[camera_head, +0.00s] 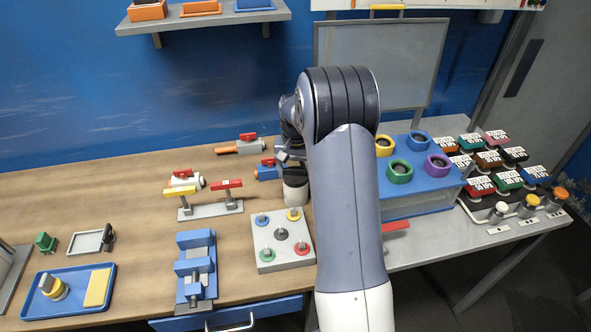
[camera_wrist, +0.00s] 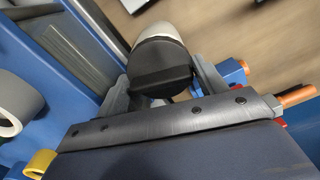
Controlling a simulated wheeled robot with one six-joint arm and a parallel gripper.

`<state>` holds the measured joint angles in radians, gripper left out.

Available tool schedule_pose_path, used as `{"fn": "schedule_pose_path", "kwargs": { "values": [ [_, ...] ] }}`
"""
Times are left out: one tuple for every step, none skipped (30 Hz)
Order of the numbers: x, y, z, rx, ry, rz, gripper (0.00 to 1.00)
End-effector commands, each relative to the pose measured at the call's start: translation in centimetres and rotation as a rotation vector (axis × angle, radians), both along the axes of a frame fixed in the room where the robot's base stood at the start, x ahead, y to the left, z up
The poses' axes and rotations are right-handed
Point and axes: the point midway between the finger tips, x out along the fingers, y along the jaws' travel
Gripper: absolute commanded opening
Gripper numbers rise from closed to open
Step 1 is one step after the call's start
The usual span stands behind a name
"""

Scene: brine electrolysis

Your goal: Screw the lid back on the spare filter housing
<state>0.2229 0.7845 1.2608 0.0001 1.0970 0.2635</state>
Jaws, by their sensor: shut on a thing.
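A white cylindrical housing (camera_head: 295,193) with a dark top stands on the wooden bench, just left of my arm. My gripper (camera_head: 291,165) is directly above it, pointing down. In the wrist view the gripper (camera_wrist: 163,84) has a finger on each side of a dark round lid (camera_wrist: 162,80) and is shut on it. The white housing (camera_wrist: 160,32) shows just beyond the lid in that view. The lid is at the housing's top; whether its thread is engaged cannot be told. My arm hides part of this area in the head view.
A blue block with coloured rings (camera_head: 418,172) stands right of my arm. A board with coloured knobs (camera_head: 283,252) lies in front of the housing. Valves with red handles (camera_head: 266,170) are close on the left. A blue vise (camera_head: 195,265) and tray (camera_head: 70,312) are farther left.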

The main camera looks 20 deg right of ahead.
Motion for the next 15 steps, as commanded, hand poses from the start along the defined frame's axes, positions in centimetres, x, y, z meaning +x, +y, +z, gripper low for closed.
{"fn": "schedule_pose_path", "kwargs": {
  "values": [
    [0.08,-0.02,0.12,-0.001,-0.003,-0.049,0.40],
    [0.08,-0.02,0.12,-0.001,-0.003,-0.079,0.40],
    [0.08,-0.02,0.12,-0.001,-0.003,-0.113,0.40],
    [0.08,-0.02,0.12,-0.001,-0.003,-0.137,0.40],
    [0.08,-0.02,0.12,-0.001,-0.003,-0.155,0.40],
    [0.08,-0.02,0.11,-0.001,-0.003,-0.173,0.40],
    [0.08,-0.01,0.12,-0.001,-0.003,-0.183,0.40],
    [0.08,-0.01,0.12,-0.001,-0.003,-0.190,0.40],
    [0.08,-0.01,0.12,-0.001,-0.003,-0.193,0.40],
    [0.08,-0.01,0.11,-0.001,-0.003,-0.194,0.40],
    [0.09,-0.02,0.12,-0.001,-0.003,-0.194,0.40],
    [0.09,-0.02,0.11,-0.001,-0.003,-0.193,0.40],
    [0.09,-0.02,0.12,-0.001,-0.003,-0.193,0.40],
    [0.09,-0.02,0.12,-0.001,-0.003,-0.192,0.40],
    [0.09,-0.02,0.12,-0.001,-0.003,-0.192,0.40]
  ]
}}
